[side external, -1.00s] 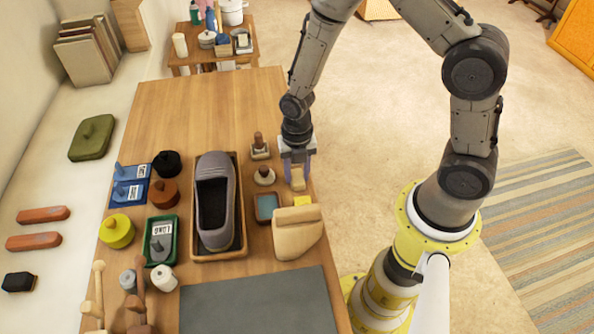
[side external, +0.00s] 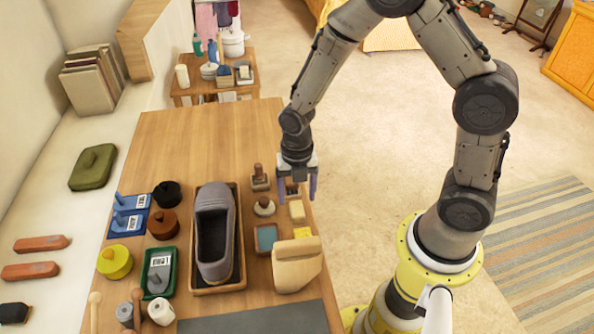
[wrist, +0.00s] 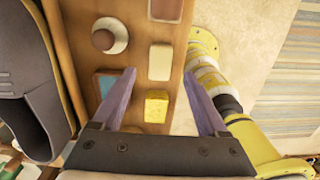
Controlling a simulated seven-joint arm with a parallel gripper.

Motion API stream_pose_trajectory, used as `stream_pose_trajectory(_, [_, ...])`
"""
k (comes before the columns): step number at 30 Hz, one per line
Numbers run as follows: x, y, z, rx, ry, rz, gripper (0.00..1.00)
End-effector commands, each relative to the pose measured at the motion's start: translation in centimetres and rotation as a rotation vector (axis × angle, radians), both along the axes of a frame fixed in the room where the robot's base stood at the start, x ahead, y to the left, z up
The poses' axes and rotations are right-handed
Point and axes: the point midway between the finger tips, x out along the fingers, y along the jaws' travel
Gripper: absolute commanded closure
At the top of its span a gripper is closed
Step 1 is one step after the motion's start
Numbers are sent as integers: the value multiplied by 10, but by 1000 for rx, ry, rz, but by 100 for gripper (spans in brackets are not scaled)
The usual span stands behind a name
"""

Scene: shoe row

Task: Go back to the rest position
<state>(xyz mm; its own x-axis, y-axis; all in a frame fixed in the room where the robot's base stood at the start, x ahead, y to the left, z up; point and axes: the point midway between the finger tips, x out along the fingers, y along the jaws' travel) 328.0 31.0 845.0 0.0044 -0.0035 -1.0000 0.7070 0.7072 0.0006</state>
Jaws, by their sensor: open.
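My gripper (side external: 296,188) is open and empty. In the side external view it hangs above the right edge of the wooden table (side external: 200,130), pointing down. In the wrist view its two purple fingers (wrist: 160,98) stand wide apart. Below and between them are a yellow block (wrist: 156,106) and a cream block (wrist: 160,62) on the table. The cream block also shows in the side view (side external: 297,211), below the gripper and apart from it.
A grey shoe (side external: 214,232) lies in a wooden tray left of the gripper. A tan block-like piece (side external: 297,266), a blue-topped pad (side external: 266,238) and knobbed stamps (side external: 264,207) stand close by. The table's far half is clear.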

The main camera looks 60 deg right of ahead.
Motion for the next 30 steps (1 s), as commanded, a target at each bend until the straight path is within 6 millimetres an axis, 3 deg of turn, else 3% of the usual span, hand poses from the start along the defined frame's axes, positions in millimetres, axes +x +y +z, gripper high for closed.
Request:
stream_pose_trajectory(3, [1,0,29,1,-6,0,24])
stream_pose_trajectory(9, [0,0,68,1,-5,1,24])
stream_pose_trajectory(20, [4,-2,108,4,-42,-8,24])
stream_pose_trajectory(23, [5,-6,139,11,-127,-20,24])
stream_pose_trajectory(26, [-6,-12,179,25,-230,-87,24])
stream_pose_trajectory(30, [-40,-20,226,87,-351,-392,24])
